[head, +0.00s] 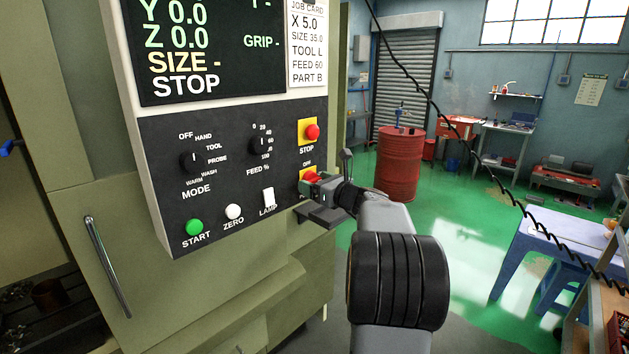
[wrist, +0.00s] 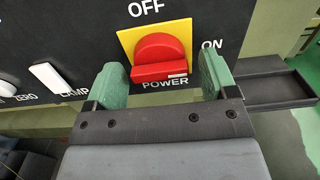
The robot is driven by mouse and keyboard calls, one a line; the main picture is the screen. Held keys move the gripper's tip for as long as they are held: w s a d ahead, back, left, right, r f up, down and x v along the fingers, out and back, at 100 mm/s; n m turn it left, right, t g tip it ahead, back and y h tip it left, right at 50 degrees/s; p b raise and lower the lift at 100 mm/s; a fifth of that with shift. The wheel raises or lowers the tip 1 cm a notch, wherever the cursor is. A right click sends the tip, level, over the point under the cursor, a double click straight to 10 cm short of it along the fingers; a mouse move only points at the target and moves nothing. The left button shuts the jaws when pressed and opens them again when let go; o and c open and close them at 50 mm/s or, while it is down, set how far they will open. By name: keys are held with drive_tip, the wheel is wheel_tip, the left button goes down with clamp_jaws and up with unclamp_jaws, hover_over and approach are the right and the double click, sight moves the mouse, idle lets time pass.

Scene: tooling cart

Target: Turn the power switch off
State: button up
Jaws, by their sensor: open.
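The power switch (wrist: 160,55) is a red rotary knob on a yellow plate, with OFF above it, ON to its right and POWER below. In the wrist view the knob's bar lies roughly horizontal, with its pale-marked end toward the lower right. My gripper (wrist: 162,78) is open, with one green finger pad on each side of the knob, apart from it. In the head view the switch (head: 308,176) shows at the panel's lower right, partly hidden by my gripper (head: 308,186).
The black control panel (head: 235,125) also carries a red STOP button (head: 312,132), a LAMP rocker (head: 268,198), a white ZERO button (head: 233,211) and a green START button (head: 194,227). A small dark tray (wrist: 265,85) juts out right of the switch.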

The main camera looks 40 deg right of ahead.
drive_tip(key=shift+w, duration=0.3)
drive_tip(key=c, duration=0.9)
